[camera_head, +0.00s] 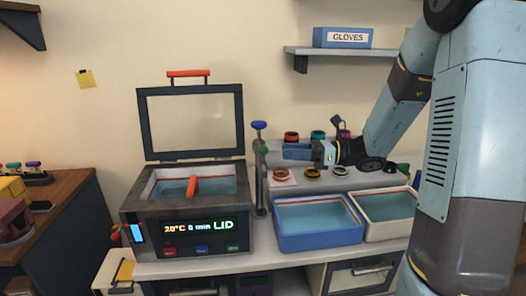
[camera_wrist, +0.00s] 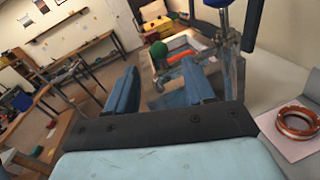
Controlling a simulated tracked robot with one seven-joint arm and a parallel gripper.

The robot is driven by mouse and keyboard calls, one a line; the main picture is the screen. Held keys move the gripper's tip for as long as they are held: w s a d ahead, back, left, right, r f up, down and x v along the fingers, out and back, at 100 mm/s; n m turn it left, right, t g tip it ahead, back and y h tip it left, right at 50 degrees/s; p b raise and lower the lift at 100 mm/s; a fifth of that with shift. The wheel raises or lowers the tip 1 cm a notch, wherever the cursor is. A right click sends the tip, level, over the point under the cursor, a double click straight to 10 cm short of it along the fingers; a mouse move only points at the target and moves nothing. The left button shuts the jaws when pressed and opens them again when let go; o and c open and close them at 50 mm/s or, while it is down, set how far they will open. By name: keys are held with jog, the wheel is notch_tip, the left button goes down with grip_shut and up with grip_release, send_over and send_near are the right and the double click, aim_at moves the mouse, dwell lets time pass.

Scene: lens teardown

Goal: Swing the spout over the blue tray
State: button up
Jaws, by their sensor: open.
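The spout (camera_head: 262,185) is a slim grey upright between the ultrasonic bath and the blue tray, with a blue knob (camera_head: 259,125) on top. In the wrist view a green knob (camera_wrist: 159,50) and a pale cylindrical piece of the fitting show beyond and between my fingers. Where the spout's outlet points is hard to tell. The blue tray (camera_head: 318,242) holds liquid and stands right of the spout. My gripper (camera_head: 286,151) is open and empty, above the tray's back edge and pointing left at the spout. Its two blue fingers (camera_wrist: 160,92) are apart, with no clear contact.
The bath (camera_head: 140,222) stands left with its lid (camera_head: 190,122) raised and a red-orange item inside. A white tray (camera_head: 370,232) adjoins the blue tray on the right. Several lens rings (camera_head: 281,173) lie behind the trays. A shelf (camera_head: 350,50) with a gloves box is above.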

aim_at(263, 150)
jog(key=a, duration=0.5)
jog(key=w+a, duration=0.1)
jog(key=a, duration=0.2)
grip_shut()
dwell(0.5)
